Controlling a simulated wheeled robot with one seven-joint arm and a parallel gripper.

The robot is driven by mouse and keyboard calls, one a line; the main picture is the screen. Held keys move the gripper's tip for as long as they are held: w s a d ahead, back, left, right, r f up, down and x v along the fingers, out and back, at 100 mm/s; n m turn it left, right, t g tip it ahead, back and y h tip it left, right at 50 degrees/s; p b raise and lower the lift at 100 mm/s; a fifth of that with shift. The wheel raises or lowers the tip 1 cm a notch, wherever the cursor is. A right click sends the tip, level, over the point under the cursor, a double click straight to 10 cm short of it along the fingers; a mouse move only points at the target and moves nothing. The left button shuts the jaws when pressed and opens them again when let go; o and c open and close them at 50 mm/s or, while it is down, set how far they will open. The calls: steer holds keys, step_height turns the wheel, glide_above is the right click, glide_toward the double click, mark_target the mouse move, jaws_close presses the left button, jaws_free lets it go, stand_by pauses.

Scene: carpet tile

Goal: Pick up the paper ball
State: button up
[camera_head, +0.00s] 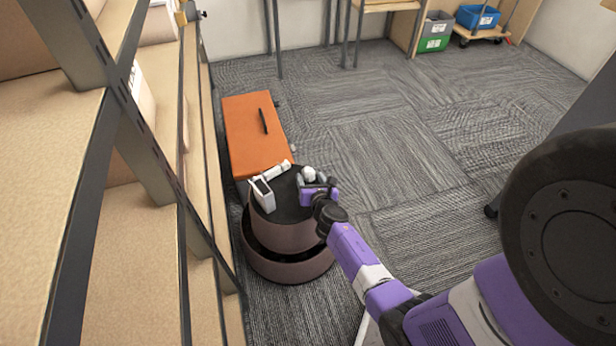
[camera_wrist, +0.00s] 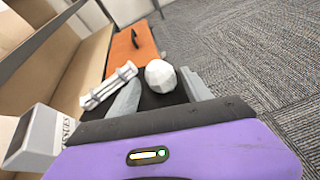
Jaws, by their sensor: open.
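The paper ball (camera_wrist: 160,75) is white and faceted. In the wrist view it sits on the dark top just beyond my gripper (camera_wrist: 158,98), between the lines of its two grey fingers. In the head view the paper ball (camera_head: 309,174) shows at the tip of my gripper (camera_head: 314,183), partly hidden by it. My gripper is open and empty, low over the round dark top. I cannot tell whether a finger touches the ball.
The round brown stand (camera_head: 290,235) bears a white-grey box-like device (camera_head: 263,195) and a white jointed object (camera_head: 270,171) left of the ball. An orange case (camera_head: 250,135) with a black handle lies behind. Wooden shelving (camera_head: 150,230) rises close on the left. Carpet (camera_head: 400,140) is clear to the right.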

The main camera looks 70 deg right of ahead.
steer(key=shift+b+x, duration=0.4)
steer(key=shift+x, duration=1)
steer(key=c, duration=1.1)
steer(key=shift+o, duration=0.2)
steer(key=shift+r, duration=0.15)
